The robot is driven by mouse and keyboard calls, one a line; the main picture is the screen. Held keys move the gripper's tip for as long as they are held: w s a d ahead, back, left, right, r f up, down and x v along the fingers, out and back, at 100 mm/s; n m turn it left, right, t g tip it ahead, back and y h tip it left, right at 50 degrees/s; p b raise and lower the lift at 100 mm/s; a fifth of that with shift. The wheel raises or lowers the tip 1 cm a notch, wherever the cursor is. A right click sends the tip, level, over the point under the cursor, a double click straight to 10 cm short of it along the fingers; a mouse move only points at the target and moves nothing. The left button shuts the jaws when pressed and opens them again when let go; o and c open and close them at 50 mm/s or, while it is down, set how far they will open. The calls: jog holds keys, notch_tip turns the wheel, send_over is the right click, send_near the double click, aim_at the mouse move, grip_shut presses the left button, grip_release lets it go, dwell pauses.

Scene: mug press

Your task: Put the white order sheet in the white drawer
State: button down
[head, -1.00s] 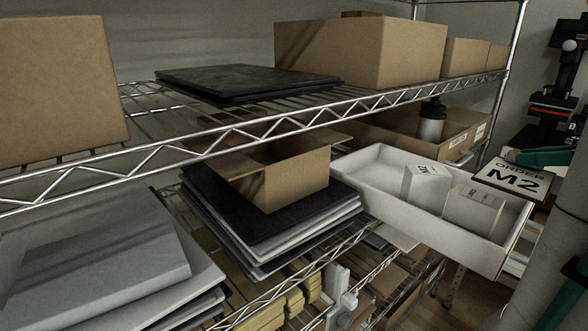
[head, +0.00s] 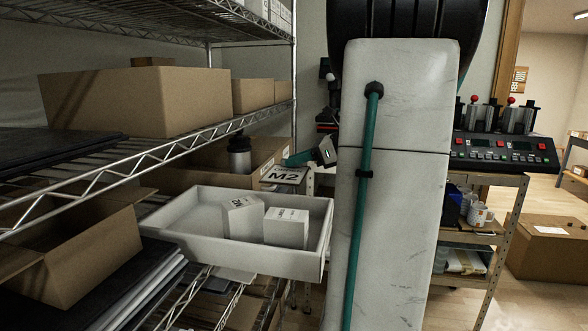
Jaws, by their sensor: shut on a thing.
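The white order sheet (head: 285,175), marked M2, shows just beyond the far right part of the drawer's rim. It is partly hidden behind that rim. My gripper (head: 298,160), with a teal finger, is shut on the sheet's far edge; the exact grip is small and hard to see. The white drawer (head: 240,261) is an open tray at the shelf. Two white boxes stand in it, a left one (head: 241,219) and a right one (head: 286,228). The left part of the drawer floor looks bare.
A metal wire shelf (head: 150,160) with cardboard boxes (head: 135,102) is at left. A dark-lidded jar (head: 240,157) stands behind the drawer. My pale arm link fills the middle right. Beyond it are a machine with a control panel (head: 500,150) and a shelf of mugs (head: 480,213).

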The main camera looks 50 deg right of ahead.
aim_at(306, 169)
jog(key=shift+f, duration=1.15)
jog(key=shift+f, duration=0.15)
jog(key=shift+f, duration=0.45)
jog(key=c, duration=1.4)
grip_release()
jog(key=shift+o, duration=0.2)
